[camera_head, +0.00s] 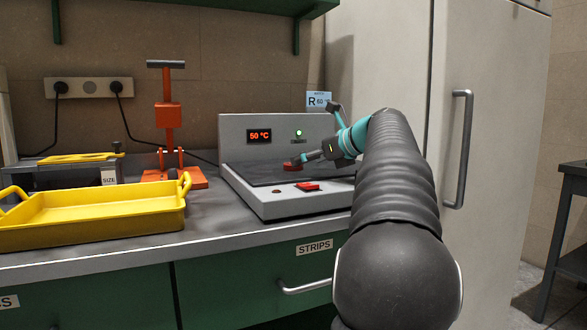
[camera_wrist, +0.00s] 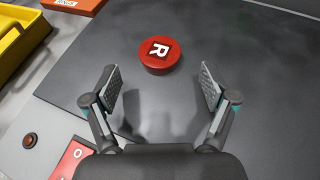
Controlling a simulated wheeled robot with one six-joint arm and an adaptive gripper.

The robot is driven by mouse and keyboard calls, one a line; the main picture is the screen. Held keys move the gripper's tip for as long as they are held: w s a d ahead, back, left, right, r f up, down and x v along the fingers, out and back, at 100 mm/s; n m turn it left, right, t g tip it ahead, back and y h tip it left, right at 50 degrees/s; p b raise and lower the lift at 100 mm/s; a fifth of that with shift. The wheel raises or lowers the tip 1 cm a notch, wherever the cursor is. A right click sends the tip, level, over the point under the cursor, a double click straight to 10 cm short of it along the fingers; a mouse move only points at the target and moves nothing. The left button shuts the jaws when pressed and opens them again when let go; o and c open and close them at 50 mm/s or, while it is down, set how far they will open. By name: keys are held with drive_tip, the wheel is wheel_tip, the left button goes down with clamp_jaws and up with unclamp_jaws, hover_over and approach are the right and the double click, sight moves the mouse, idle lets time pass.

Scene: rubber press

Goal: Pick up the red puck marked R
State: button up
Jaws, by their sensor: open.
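The red puck marked R (camera_wrist: 160,54) lies flat on the dark plate of the heating press in the wrist view. It also shows in the head view as a small red disc (camera_head: 292,166), partly hidden by my gripper (camera_head: 304,159). In the wrist view my gripper (camera_wrist: 158,90) is open and empty, with its two fingers spread wide. The puck sits ahead of the fingertips, roughly centred between them. It is not between the pads.
The heater's dark plate (camera_wrist: 275,110) is clear around the puck. Its upright panel (camera_head: 235,148) reads 50 °C. A red switch (camera_head: 307,186) is on its front. A yellow tray (camera_head: 95,228) and an orange hand press (camera_head: 169,115) stand to the left. A tall cabinet (camera_head: 500,150) is close on the right.

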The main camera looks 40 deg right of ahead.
drive_tip(key=x, duration=0.4)
drive_tip(key=shift+w, duration=0.2)
drive_tip(key=c, duration=1.3)
drive_tip(key=shift+r, duration=0.55)
wheel_tip(320, 180, up, 4)
drive_tip(key=shift+s+d+f+p, duration=0.1)
drive_tip(key=shift+p, duration=0.9)
drive_tip(key=shift+s+d+r+p, duration=0.5)
drive_tip(key=shift+s+d+r, duration=0.55)
drive_tip(key=shift+d, duration=0.55)
drive_tip(key=shift+s+d+r+p, duration=0.45)
drive_tip(key=shift+s+d+r, duration=0.55)
drive_tip(key=shift+d, duration=0.6)
drive_tip(key=shift+s+d+r+p, duration=0.5)
drive_tip(key=shift+s+d+r, duration=0.55)
drive_tip(key=shift+d, duration=0.55)
